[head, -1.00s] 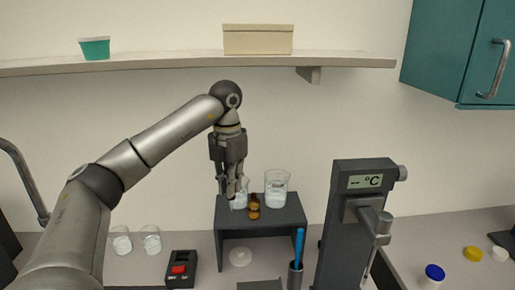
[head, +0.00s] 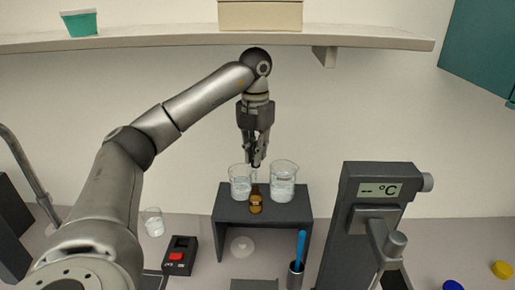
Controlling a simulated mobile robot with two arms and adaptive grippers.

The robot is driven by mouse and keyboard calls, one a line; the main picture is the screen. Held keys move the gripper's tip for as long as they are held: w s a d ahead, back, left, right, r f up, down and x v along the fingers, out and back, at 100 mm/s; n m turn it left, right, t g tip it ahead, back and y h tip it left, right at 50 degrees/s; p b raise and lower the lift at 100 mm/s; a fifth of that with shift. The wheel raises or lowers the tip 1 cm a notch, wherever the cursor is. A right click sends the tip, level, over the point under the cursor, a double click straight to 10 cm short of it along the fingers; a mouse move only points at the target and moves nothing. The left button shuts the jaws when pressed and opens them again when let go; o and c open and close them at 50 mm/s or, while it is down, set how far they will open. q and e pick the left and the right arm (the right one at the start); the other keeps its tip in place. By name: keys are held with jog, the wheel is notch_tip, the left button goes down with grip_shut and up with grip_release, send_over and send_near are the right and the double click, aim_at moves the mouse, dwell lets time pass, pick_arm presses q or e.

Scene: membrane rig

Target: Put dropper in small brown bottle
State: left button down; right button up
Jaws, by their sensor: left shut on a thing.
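The small brown bottle (head: 256,203) stands upright on the dark grey riser (head: 229,205), between two glass beakers. My left gripper (head: 256,162) is directly above the bottle, pointing down. It is shut on a thin, small item, the dropper (head: 255,175), whose lower part shows just over the bottle's neck. The picture is too small to tell whether the dropper tip is inside the neck or only above it. My right gripper is not in view.
The left beaker (head: 239,188) and right beaker (head: 284,190) stand close beside the bottle. A holder with a blue stick (head: 300,245) and a grey temperature instrument (head: 352,215) stand to the right. A red-buttoned box (head: 178,258) is left of the riser.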

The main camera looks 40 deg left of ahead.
aim_at(256, 168)
pick_arm(q)
jog(key=shift+s+f, duration=0.2)
jog(key=shift+f, duration=0.5)
jog(key=shift+w+f+b, duration=0.15)
jog(key=shift+f+b, duration=1.05)
jog(key=shift+f, duration=0.65)
jog(key=shift+f+b, duration=0.6)
jog(key=shift+f, duration=0.45)
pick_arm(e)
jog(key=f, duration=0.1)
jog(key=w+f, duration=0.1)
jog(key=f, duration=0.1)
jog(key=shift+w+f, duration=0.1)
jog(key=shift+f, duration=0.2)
pick_arm(q)
jog(key=shift+f, duration=0.2)
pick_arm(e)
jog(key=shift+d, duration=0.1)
pick_arm(q)
jog(key=c, duration=1.4)
grip_release()
jog(key=shift+c, duration=0.2)
jog(key=shift+r, duration=3.75)
